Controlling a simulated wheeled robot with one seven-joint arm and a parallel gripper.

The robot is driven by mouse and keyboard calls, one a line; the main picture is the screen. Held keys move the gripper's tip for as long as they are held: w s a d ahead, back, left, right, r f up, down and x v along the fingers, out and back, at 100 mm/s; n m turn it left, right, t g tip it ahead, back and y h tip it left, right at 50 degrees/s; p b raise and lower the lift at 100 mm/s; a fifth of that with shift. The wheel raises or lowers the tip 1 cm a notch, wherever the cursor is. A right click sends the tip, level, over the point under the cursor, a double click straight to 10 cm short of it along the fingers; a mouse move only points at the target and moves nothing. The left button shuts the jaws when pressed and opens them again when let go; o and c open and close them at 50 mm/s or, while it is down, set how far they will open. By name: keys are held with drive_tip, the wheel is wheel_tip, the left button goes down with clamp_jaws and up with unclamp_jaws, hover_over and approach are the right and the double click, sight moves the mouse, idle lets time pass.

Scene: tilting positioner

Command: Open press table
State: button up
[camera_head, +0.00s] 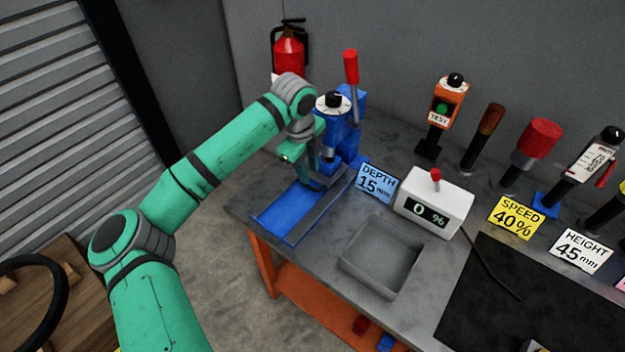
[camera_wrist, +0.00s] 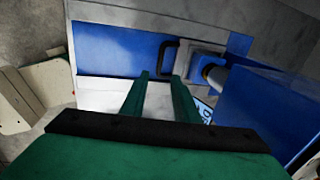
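The blue press (camera_head: 350,120) stands at the back left of the workbench, with a red-knobbed lever. Its press table (camera_head: 280,212) is a flat blue bed with grey edges, reaching toward the bench's front left corner. In the wrist view the blue bed (camera_wrist: 115,50) lies ahead, with a black handle (camera_wrist: 167,57) on a grey block (camera_wrist: 200,60). My gripper (camera_head: 314,180) is low over the bed, in front of the press column. In the wrist view my gripper (camera_wrist: 160,76) has its two fingers apart with nothing between them. The tips appear close to the handle; contact cannot be told.
A "DEPTH 15 mm" sign (camera_head: 377,183) and a white box reading 0 % (camera_head: 433,207) stand right of the press. A grey tray (camera_head: 383,262) sits in front of them. Several levers and signs line the back right. A fire extinguisher (camera_head: 289,50) hangs behind.

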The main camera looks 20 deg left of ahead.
sight(312, 187)
drive_tip(key=f, duration=0.5)
drive_tip(key=shift+w+a+f, duration=0.1)
drive_tip(key=shift+w+f, duration=0.05)
drive_tip(key=shift+w, duration=0.2)
drive_tip(key=shift+f, duration=0.3)
drive_tip(key=shift+w+d+f, duration=0.1)
drive_tip(key=shift+d+f, duration=0.2)
drive_tip(key=shift+d, duration=0.1)
drive_tip(key=shift+a, duration=0.1)
clamp_jaws()
